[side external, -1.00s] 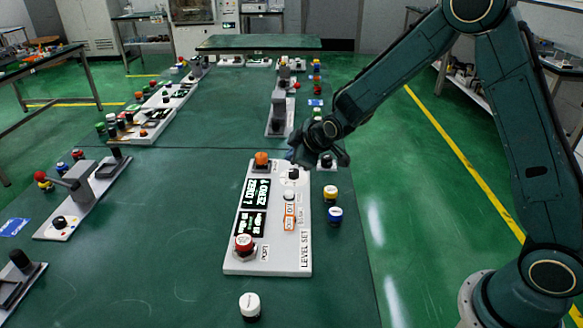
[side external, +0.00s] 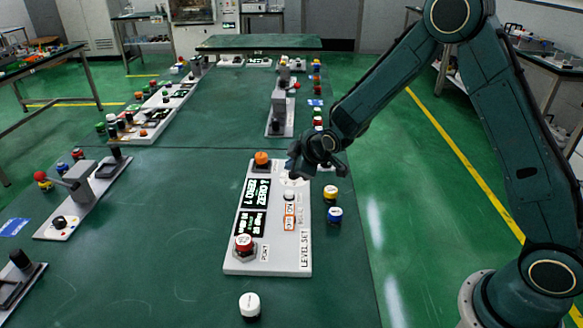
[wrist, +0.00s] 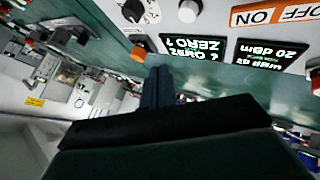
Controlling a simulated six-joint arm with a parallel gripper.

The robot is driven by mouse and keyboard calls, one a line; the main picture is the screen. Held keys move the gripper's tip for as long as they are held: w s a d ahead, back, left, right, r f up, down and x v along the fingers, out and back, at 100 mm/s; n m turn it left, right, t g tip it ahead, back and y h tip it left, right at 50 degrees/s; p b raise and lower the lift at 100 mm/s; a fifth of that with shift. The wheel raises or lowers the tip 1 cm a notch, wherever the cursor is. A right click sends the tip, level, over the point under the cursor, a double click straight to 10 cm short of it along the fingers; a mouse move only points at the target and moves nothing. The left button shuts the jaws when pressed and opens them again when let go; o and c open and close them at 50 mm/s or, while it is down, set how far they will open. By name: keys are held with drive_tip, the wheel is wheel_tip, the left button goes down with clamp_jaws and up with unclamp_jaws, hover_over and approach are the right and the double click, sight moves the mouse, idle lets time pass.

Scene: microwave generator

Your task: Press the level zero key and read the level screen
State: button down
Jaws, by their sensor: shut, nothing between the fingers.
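The white level set panel (side external: 272,258) lies on the green bench with two dark screens. The upper screen (side external: 255,193) shows a line with ZERO; in the wrist view this screen (wrist: 197,50) is upside down. The other screen (wrist: 270,54) reads 20 dBm there. An orange button (side external: 261,158), a white button (side external: 289,195) and a red button (side external: 244,242) stand on the panel. I cannot tell which is the level zero key. My gripper (side external: 293,170) is shut and empty, over the panel's far right end; its fingers (wrist: 157,85) show near the orange button (wrist: 138,52).
A yellow-topped button (side external: 330,192) and a blue-and-white one (side external: 335,213) stand right of the panel. A white-capped button (side external: 250,304) stands in front. Other panels with knobs line the left side and back. Bare bench lies left of the panel.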

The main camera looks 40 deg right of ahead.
sight(292, 194)
drive_tip(key=shift+f, duration=3.05)
drive_tip(key=shift+f, duration=1)
idle(0.9)
drive_tip(key=shift+r, duration=0.95)
drive_tip(key=shift+r, duration=0.1)
drive_tip(key=shift+r, duration=2.45)
